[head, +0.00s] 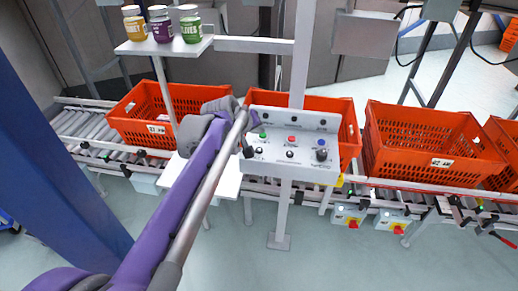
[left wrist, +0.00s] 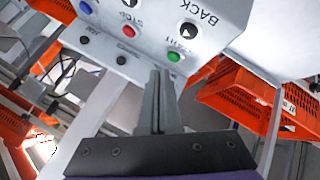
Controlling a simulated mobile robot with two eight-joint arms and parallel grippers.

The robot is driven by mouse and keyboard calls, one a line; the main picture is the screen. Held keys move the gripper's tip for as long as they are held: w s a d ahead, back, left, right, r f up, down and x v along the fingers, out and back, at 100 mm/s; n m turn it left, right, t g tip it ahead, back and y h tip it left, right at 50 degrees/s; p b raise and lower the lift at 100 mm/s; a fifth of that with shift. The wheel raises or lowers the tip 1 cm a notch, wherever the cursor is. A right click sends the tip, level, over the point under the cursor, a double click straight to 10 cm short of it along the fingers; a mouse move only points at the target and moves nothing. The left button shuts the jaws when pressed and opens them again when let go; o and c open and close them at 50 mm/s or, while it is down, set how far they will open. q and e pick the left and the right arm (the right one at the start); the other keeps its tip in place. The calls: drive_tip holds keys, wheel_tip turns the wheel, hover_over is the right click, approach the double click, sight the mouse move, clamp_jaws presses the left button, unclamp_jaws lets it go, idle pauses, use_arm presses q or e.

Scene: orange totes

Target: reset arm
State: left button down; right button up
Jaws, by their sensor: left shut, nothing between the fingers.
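My left arm reaches in from the lower left of the head view, and its gripper (head: 243,122) is at the left edge of the control panel (head: 290,172). In the left wrist view my left gripper (left wrist: 160,75) has its fingers together and empty, pointing at the panel's face. The green button (left wrist: 174,57) is just beyond and right of the fingertips in that view; I cannot tell if they touch. The panel also has a red button (left wrist: 128,32) and a blue button (left wrist: 86,8). My right gripper is not in view.
Orange totes (head: 433,170) stand in a row on a roller conveyor (head: 90,125) behind the panel. Several jars (head: 161,25) stand on a white shelf (head: 165,46) above the left tote. A blue column (head: 60,150) rises at the left. The floor in front is clear.

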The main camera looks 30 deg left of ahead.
use_arm(q)
drive_tip(key=shift+d, duration=0.1)
idle(0.3)
drive_tip(key=s+d+f+m+g+p, duration=0.1)
drive_tip(key=s+d+f+m, duration=0.2)
drive_tip(key=s, duration=0.6)
drive_tip(key=s+d+f+m+g+p, duration=0.1)
drive_tip(key=s+d+f+m, duration=0.2)
drive_tip(key=s+d+f, duration=0.3)
drive_tip(key=s+d+f+m+g+p, duration=0.1)
drive_tip(key=s+d+f+m, duration=0.2)
drive_tip(key=s, duration=0.9)
drive_tip(key=d+f, duration=0.1)
drive_tip(key=d, duration=0.1)
drive_tip(key=shift+s+d+f+g, duration=0.25)
drive_tip(key=shift+s+d+g, duration=0.05)
drive_tip(key=shift+s+g, duration=0.1)
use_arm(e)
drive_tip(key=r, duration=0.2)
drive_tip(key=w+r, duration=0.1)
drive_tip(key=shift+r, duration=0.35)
use_arm(q)
drive_tip(key=shift+w, duration=0.15)
idle(0.8)
